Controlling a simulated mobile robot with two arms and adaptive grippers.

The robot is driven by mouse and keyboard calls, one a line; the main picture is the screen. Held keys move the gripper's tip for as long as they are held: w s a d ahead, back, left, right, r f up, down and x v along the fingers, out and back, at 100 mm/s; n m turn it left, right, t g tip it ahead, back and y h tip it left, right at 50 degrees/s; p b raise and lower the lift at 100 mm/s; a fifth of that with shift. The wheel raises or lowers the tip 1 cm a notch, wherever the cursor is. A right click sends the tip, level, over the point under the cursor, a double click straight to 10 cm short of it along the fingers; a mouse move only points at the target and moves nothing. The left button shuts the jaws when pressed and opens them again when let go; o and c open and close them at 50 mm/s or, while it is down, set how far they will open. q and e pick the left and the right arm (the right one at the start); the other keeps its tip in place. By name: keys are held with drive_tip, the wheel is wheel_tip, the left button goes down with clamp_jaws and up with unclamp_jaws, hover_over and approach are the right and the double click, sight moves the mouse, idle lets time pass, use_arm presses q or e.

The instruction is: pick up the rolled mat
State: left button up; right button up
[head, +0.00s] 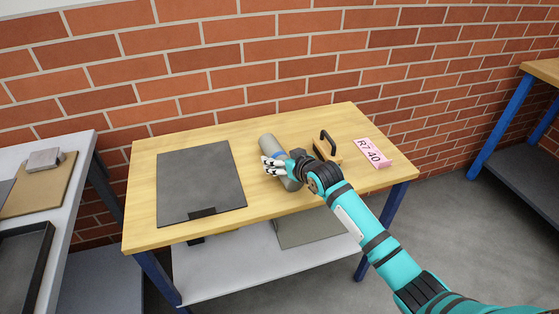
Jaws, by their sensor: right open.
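The rolled mat, a grey cylinder (268,146), lies on the wooden table (195,147) in the head view, just right of the dark flat board. My right gripper (268,164) is over the middle of the roll, with its pale fingers open across it. The gripper and wrist hide part of the roll; its near end shows below them. I cannot tell whether the fingers touch it. My left gripper is not in view.
A dark flat board (200,180) lies left of the roll. A wooden block with a black handle (328,143) and a pink sign (373,153) stand to the right. A lower shelf (225,270) is below. A brick wall (250,60) rises behind.

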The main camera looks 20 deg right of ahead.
drive_tip(key=shift+w+f, duration=0.1)
drive_tip(key=shift+w, duration=0.05)
drive_tip(key=c, duration=1.5)
drive_tip(key=shift+c, duration=0.8)
